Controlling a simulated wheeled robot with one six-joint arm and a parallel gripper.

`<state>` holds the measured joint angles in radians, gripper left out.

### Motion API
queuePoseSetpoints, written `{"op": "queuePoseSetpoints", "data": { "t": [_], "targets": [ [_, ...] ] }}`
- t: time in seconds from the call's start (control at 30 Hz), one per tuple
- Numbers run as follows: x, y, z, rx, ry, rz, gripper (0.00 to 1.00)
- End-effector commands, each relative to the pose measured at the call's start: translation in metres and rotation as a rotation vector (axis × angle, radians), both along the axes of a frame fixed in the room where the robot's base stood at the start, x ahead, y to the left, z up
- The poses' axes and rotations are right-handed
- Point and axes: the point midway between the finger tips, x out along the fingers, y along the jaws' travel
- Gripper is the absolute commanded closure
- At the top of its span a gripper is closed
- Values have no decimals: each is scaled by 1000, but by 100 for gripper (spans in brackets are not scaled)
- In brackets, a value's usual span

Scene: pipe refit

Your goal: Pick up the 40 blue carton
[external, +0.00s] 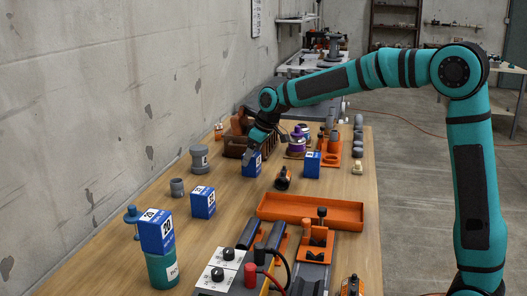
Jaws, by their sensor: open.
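My gripper (250,153) is open and points down at a blue carton (251,168) in the middle of the wooden table. Its fingertips are at the carton's top; I cannot tell whether they touch it. The arm's wrist is just above, and the carton's number is too small to read. Another blue carton (312,170) stands to its right, and one more (202,208) stands nearer on the left; their numbers are not clear to me. A blue carton marked 20 (152,238) sits on top of a teal can (162,270) at the front left.
An orange tray (312,222) lies across the table's right middle. A grey pipe fitting (199,158) and a smaller one (177,187) stand at left. A brown crate (233,147) is behind my gripper. A black-and-orange part (283,178) lies between the two back cartons.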

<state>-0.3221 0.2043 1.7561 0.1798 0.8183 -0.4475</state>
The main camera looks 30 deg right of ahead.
Motion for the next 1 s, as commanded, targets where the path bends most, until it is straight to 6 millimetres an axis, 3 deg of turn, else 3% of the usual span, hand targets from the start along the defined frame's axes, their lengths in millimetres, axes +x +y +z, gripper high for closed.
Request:
{"op": "queuePoseSetpoints", "data": {
  "t": [0.13,0.4,0.67,1.0],
  "targets": [
    [6,5,-19,-1,1,0,27],
    [8,6,-23,0,-1,0,27],
    [8,6,-23,0,-1,0,76],
    [8,6,-17,0,-1,0,76]
  ]
}}
